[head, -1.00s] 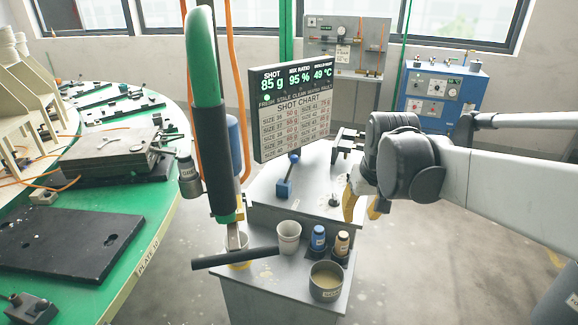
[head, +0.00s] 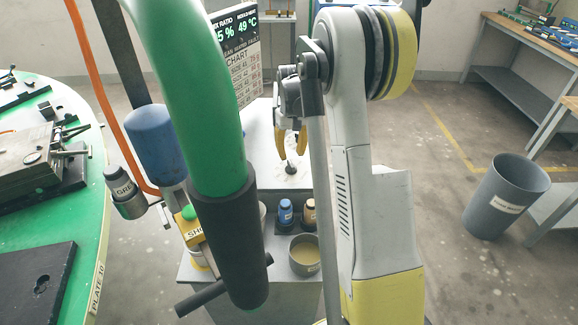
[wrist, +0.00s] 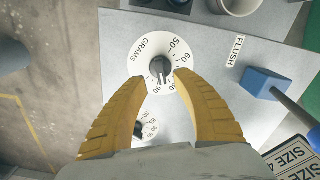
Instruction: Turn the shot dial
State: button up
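The shot dial shows in the wrist view as a round white plate (wrist: 150,52) marked GRAMS, with numbers around a black knob (wrist: 159,68). The knob also shows small in the head view (head: 290,168) on the grey cabinet top. My gripper (head: 289,152) is above the dial with its yellow fingers pointing down. In the wrist view my gripper (wrist: 160,80) is open, its tips on either side of the knob's near edge. I cannot tell whether they touch it. The display (head: 240,62) is partly hidden by the green hose, so its shot reading is not visible.
A smaller dial (wrist: 145,128) lies between my fingers. A blue lever (wrist: 260,82) and FLUSH label (wrist: 235,50) are beside the shot dial. In the head view, bottles (head: 285,212) and a cup (head: 304,256) stand in front. The thick green hose (head: 190,90) hangs at left.

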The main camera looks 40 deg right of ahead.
aim_at(291, 163)
notch_tip(291, 163, down, 5)
jog(key=shift+w+f+b, duration=0.1)
jog(key=shift+b, duration=0.6)
grip_shut()
jog(key=shift+m, duration=0.4)
jog(key=m, duration=0.3)
jog(key=shift+p, duration=0.35)
jog(key=shift+m, duration=2)
